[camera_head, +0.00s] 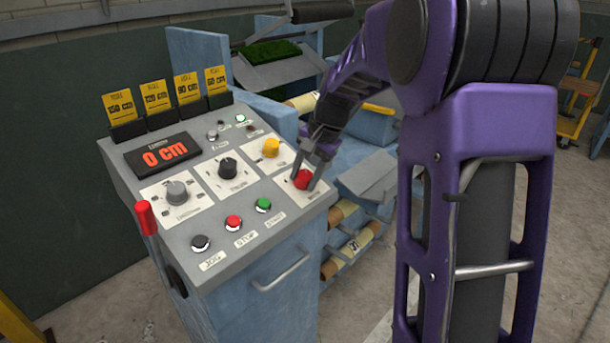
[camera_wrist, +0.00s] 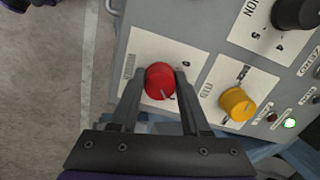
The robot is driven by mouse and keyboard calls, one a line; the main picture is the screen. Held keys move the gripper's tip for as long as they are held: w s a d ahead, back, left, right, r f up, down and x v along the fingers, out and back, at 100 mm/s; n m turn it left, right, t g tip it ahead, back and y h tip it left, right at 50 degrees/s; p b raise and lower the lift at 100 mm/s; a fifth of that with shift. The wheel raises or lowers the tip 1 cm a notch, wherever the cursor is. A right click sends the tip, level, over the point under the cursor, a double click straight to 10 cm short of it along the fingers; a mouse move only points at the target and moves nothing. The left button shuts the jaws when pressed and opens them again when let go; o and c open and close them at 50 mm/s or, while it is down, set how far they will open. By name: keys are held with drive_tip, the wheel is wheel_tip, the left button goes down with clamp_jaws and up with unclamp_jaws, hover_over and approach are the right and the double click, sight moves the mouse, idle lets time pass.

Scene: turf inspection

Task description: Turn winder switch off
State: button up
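The red rotary knob (camera_head: 303,180) sits on a white label plate at the right front of the grey console panel; the small print is too blurred to read surely as the winder switch. In the wrist view the red knob (camera_wrist: 160,80) has a pale pointer line towards its lower right. My gripper (camera_head: 308,165) reaches down over it from behind.
A yellow knob (camera_head: 271,147) is close beside the red one, with black (camera_head: 228,168) and grey (camera_head: 176,192) knobs further left. Black, red (camera_head: 234,223) and green (camera_head: 263,205) push buttons line the front. A red-handled lever (camera_head: 146,218) stands at the left edge.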

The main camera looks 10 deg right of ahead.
clamp_jaws()
drive_tip(key=shift+n, duration=0.4)
drive_tip(key=n, duration=0.2)
drive_tip(key=shift+n, duration=0.4)
drive_tip(key=n, duration=0.3)
drive_tip(key=shift+d+n, duration=0.1)
drive_tip(key=shift+n, duration=0.2)
drive_tip(key=n, duration=0.5)
drive_tip(key=shift+d+h, duration=0.1)
drive_tip(key=shift+h, duration=0.3)
drive_tip(key=n, duration=0.5)
drive_tip(key=shift+n, duration=0.4)
